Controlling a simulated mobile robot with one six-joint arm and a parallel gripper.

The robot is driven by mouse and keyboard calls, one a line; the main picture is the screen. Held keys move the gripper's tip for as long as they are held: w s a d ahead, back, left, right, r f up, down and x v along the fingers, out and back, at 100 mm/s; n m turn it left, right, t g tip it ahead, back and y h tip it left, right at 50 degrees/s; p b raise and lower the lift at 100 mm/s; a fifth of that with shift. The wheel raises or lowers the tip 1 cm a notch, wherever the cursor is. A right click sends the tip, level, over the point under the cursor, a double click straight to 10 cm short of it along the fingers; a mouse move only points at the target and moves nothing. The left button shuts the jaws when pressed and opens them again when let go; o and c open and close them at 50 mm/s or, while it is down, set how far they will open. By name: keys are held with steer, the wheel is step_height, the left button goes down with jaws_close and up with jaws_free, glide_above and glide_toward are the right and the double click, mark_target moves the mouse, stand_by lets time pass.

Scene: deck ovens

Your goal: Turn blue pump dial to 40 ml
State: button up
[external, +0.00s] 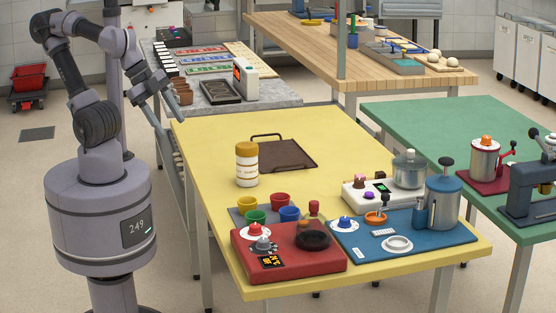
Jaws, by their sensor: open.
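A blue dial knob (345,221) on a white disc sits at the left corner of a blue base plate (452,237) on the yellow table. Its setting is too small to read. My gripper (183,94) is open and empty. It is in the air near the far left corner of the yellow table, well away from the blue dial.
A red base (318,261) with a red dial (258,228) stands left of the blue plate. Colored cups (279,201), a white-and-brown jar (247,164) and a white device (354,194) stand behind. A brown tray (287,154) lies farther back. The table's left far part is clear.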

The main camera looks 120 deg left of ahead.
steer(key=w+r+n+p, duration=0.1)
steer(key=w+r+p, duration=0.1)
steer(key=w+r, duration=0.3)
steer(key=w+r+n+p, duration=0.1)
steer(key=w+r+p, duration=0.1)
steer(key=w, duration=0.5)
steer(key=n+g+p, duration=0.2)
steer(key=n+p, duration=0.4)
steer(key=p, duration=0.1)
glide_above(344, 218)
steer(key=s+d, duration=0.3)
steer(key=s, duration=0.5)
step_height(344, 218, down, 9)
steer(key=shift+n, duration=0.4)
steer(key=b+x, duration=0.1)
steer(key=x, duration=0.5)
steer(key=b+x, duration=0.2)
steer(key=x, duration=0.4)
steer(key=w+b+x, duration=0.1)
steer(key=x, duration=0.6)
steer(key=shift+w+d+r+b, duration=0.1)
steer(key=shift+d+b, duration=0.1)
steer(key=shift+b, duration=0.15)
jaws_close()
